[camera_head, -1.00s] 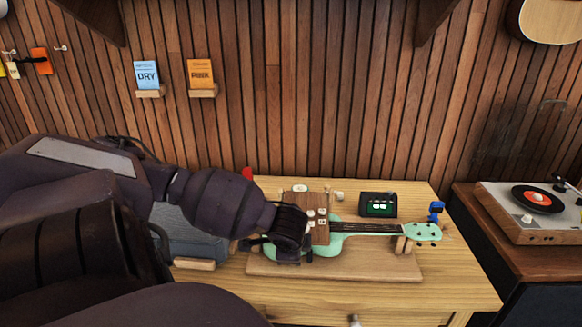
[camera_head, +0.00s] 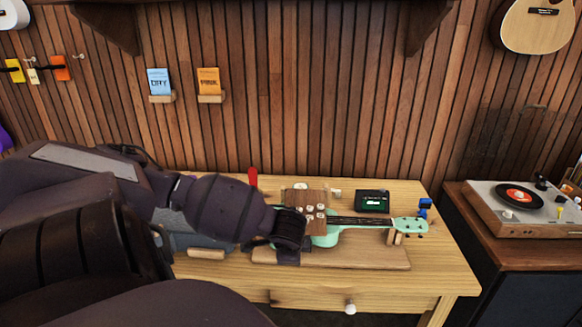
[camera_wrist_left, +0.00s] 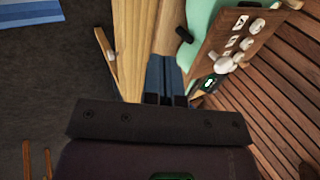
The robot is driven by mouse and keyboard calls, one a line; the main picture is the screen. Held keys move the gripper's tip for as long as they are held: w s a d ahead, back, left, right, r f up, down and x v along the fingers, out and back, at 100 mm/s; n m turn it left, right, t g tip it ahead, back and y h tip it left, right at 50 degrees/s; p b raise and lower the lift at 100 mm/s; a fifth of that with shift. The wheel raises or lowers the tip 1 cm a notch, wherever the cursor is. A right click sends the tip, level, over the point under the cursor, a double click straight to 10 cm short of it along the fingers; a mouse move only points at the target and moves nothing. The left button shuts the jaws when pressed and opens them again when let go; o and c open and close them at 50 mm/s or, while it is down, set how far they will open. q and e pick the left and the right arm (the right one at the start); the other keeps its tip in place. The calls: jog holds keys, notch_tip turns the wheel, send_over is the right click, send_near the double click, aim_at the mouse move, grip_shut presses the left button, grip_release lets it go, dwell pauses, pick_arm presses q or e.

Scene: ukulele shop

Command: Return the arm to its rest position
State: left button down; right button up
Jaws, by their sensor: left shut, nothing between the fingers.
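My left arm comes in from the left in the head view. Its gripper (camera_head: 287,257) is at the near left side of a mint-green ukulele (camera_head: 332,236), over the workbench. In the left wrist view the two fingers (camera_wrist_left: 164,64) are together with nothing between them. The ukulele body (camera_wrist_left: 200,25) shows just beyond and to the right of them. The head view does not show clearly whether the gripper touches the ukulele. My right gripper is not in view.
The ukulele lies on a wooden board (camera_head: 385,258) on the bench (camera_head: 440,280). Behind it are a wooden panel with white knobs (camera_head: 300,195) and a green-screened device (camera_head: 372,201). A grey box-like thing (camera_head: 190,241) is partly behind my arm. A turntable (camera_head: 500,213) stands right.

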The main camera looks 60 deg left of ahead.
pick_arm(q)
jog(key=shift+s+d+r, duration=0.1)
jog(key=shift+s+d, duration=0.1)
jog(key=shift+d, duration=0.05)
jog(key=w+d+f+m+t+h, duration=0.1)
jog(key=w+d+t+h, duration=0.25)
jog(key=d, duration=0.35)
jog(key=w+d+f+m+t+h, duration=0.1)
jog(key=w+d+f+t+h, duration=0.2)
jog(key=d, duration=0.5)
jog(key=s+d+f+n+t+y, duration=0.1)
jog(key=s+d+f+n, duration=0.2)
jog(key=s, duration=0.3)
jog(key=s+d+f+n+y, duration=0.1)
jog(key=s+d+f+n, duration=0.2)
jog(key=s+f+n, duration=0.2)
jog(key=shift+s+d+f+n+t, duration=0.25)
jog(key=shift+s+f+n+t, duration=0.15)
jog(key=shift+s, duration=0.7)
